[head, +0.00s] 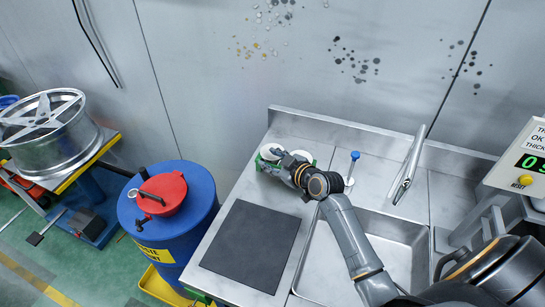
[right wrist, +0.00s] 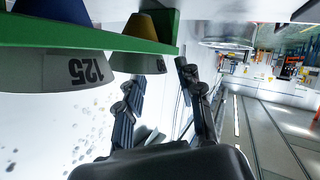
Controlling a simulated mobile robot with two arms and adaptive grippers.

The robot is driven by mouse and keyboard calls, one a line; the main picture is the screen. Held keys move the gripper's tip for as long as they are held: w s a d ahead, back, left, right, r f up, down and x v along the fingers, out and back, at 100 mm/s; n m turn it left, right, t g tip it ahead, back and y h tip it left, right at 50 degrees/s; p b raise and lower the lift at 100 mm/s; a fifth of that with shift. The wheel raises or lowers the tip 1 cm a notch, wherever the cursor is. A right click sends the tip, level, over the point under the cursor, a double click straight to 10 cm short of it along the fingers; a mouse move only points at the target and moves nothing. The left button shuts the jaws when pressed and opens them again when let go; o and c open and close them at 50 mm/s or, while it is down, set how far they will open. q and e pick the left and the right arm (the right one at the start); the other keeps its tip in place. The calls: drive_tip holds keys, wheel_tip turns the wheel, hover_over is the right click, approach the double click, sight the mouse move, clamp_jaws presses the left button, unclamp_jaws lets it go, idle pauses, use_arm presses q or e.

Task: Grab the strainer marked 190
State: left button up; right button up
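A green rack (right wrist: 100,40) holds paper cone strainers. In the right wrist view one strainer (right wrist: 60,72) is marked 125. A second strainer (right wrist: 136,62) beside it has a mark at its edge that I cannot read fully, so I cannot tell if it is 190. The rack (head: 262,164) also shows in the head view at the back of the counter, with white strainer rims (head: 301,156) partly hidden by my gripper. My right gripper (head: 283,168) is at the rack. Its fingers (right wrist: 160,95) are apart near the second strainer, with nothing visibly clamped. My left gripper is out of view.
A steel sink (head: 385,255) lies right of the rack, with a dark mat (head: 252,245) in front. A blue-topped tool (head: 352,165) and a faucet (head: 407,170) stand behind the sink. A blue drum (head: 180,225) stands left; a green-display device (head: 525,165) is at right.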

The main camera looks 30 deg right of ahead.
clamp_jaws()
drive_tip(key=shift+r, duration=0.1)
